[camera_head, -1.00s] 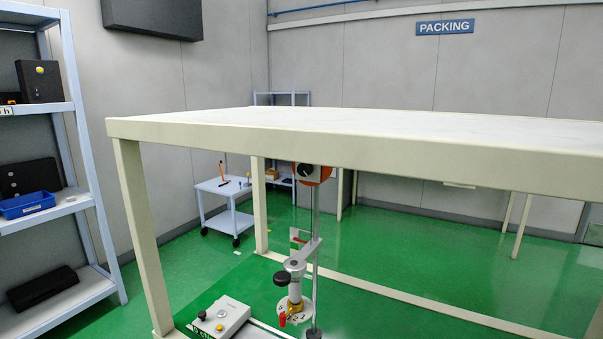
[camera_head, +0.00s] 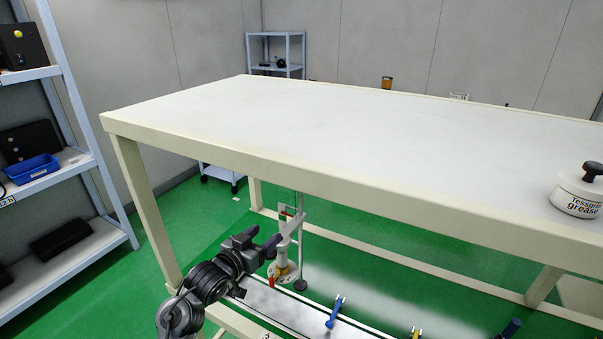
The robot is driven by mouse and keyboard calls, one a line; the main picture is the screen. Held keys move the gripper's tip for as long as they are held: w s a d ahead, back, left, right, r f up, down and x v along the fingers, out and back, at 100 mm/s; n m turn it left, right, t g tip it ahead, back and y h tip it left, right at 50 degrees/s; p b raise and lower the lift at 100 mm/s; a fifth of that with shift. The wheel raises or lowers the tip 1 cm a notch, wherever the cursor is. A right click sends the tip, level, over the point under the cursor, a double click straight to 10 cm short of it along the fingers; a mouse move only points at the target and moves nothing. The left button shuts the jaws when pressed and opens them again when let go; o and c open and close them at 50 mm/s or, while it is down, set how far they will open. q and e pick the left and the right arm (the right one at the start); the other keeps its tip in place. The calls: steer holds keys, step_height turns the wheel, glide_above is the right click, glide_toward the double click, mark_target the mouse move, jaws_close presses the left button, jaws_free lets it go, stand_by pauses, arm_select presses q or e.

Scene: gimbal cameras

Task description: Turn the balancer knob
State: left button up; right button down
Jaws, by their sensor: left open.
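No knob that I can make out as the balancer's shows now; the white tabletop (camera_head: 300,120) and its front edge cover the upper part of the upright pole (camera_head: 299,215). Below the edge, a grey bracket (camera_head: 291,228) on the pole carries a fixture with a brass-coloured part (camera_head: 281,262), a pale disc and a red lever (camera_head: 271,269). My left gripper (camera_head: 266,240) is open, with dark fingers in front of and close beside this fixture. Whether it touches the fixture I cannot tell. My right gripper is not in view.
The table frame's front rail (camera_head: 330,179) runs above my left gripper. A tub of grease (camera_head: 579,192) stands on the tabletop at right. Below are a blue clamp-like part (camera_head: 334,312) and a rail. Shelves (camera_head: 55,70) stand at left. The tabletop is mostly clear.

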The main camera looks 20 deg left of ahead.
arm_select(q)
step_height(320, 180, up, 14)
steer(key=w+t+p, duration=0.2)
steer(key=w+d+p, duration=0.1)
steer(key=w, duration=0.9)
steer(key=shift+w+d+r+p, duration=0.2)
steer(key=shift+d+p, duration=0.15)
steer(key=shift+p, duration=0.05)
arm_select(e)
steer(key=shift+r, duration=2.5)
arm_select(q)
steer(key=shift+c, duration=0.2)
steer(key=c, duration=1)
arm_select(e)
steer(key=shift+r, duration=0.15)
